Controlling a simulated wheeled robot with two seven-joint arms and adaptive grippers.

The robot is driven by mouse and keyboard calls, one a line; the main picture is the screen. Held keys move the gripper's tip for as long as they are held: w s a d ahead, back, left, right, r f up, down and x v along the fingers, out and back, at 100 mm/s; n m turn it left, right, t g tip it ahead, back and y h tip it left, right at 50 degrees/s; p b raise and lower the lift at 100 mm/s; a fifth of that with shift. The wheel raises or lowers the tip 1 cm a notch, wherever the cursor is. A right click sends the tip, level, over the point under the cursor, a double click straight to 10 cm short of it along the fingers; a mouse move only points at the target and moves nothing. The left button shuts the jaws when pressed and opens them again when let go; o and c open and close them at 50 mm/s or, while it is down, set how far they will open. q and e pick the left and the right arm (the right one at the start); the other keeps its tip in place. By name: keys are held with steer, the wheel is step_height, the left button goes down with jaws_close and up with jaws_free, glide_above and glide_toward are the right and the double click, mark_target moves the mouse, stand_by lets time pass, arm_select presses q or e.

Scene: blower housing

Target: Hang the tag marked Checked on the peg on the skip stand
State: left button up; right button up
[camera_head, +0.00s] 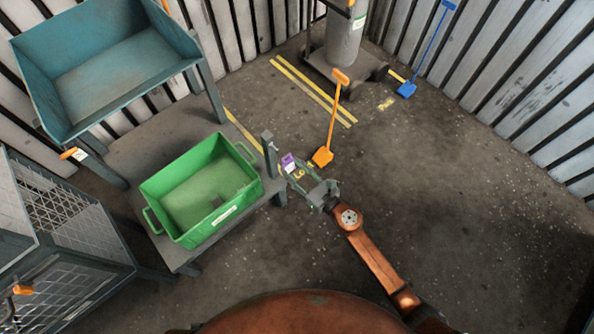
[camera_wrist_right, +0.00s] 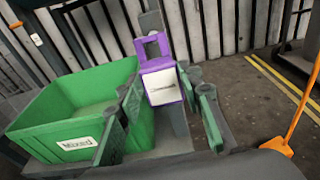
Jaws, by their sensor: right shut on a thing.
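A purple tag (camera_head: 289,161) with a white label is held at the fingertips of my right gripper (camera_head: 296,174). In the right wrist view the tag (camera_wrist_right: 161,72) stands upright between the two fingers, its open frame at the top; the label's writing is too small to read. The grey skip stand (camera_head: 187,262) carries a post (camera_head: 268,156) at its right side, with a small peg (camera_head: 274,147) near the top. My left gripper is out of view.
A green bin (camera_head: 200,185) labelled Mixed sits on the stand, close left of my gripper. A blue-grey skip (camera_head: 120,75) is behind it and a mesh cage (camera_head: 70,240) at left. An orange shovel (camera_head: 332,125) stands beyond my gripper. The floor to the right is clear.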

mark_target(290, 166)
steer(key=shift+x, duration=2.65)
steer(key=shift+w+b, duration=0.1)
steer(key=shift+b, duration=0.2)
steer(key=shift+w+a+f+b, duration=0.2)
steer(key=shift+w+a+b, duration=0.1)
steer(key=shift+w, duration=0.05)
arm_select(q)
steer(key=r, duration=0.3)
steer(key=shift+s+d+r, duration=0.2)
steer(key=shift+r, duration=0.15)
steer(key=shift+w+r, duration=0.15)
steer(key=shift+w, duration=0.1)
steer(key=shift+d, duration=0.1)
